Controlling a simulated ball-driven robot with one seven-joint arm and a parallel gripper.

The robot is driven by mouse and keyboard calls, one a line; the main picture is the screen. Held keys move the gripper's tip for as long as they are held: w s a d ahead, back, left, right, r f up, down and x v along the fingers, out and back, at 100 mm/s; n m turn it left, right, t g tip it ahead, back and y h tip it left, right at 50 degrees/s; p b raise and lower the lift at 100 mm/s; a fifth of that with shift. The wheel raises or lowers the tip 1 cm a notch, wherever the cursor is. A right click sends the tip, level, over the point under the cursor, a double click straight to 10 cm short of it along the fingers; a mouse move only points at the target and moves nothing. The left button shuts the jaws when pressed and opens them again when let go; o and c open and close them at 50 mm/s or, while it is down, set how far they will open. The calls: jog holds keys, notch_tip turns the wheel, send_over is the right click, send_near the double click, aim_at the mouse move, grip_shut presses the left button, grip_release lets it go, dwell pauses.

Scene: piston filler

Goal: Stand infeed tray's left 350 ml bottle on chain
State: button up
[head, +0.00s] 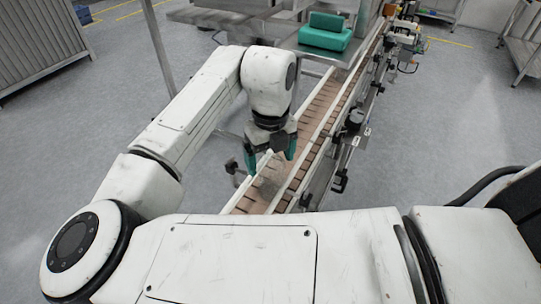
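The chain (318,109) is a brown slatted conveyor between pale side rails, running from the lower middle to the upper right in the head view. My gripper (270,159) points down over the near part of the chain, with its two teal fingertips apart. A faint, clear, pale shape (267,186) shows just below and between the fingers. It may be a clear bottle, but it is too blurred to tell whether the fingers touch it or whether it stands on the chain. I cannot make out the infeed tray or any other bottle for certain.
A teal block-shaped thing (326,38) sits on a steel table (290,42) by the far part of the chain. Brackets and clamps (354,122) line the chain's right side. Grey floor (440,130) lies open to the right.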

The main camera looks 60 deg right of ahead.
notch_tip(320, 180, up, 12)
jog(key=shift+r, duration=0.2)
dwell(0.6)
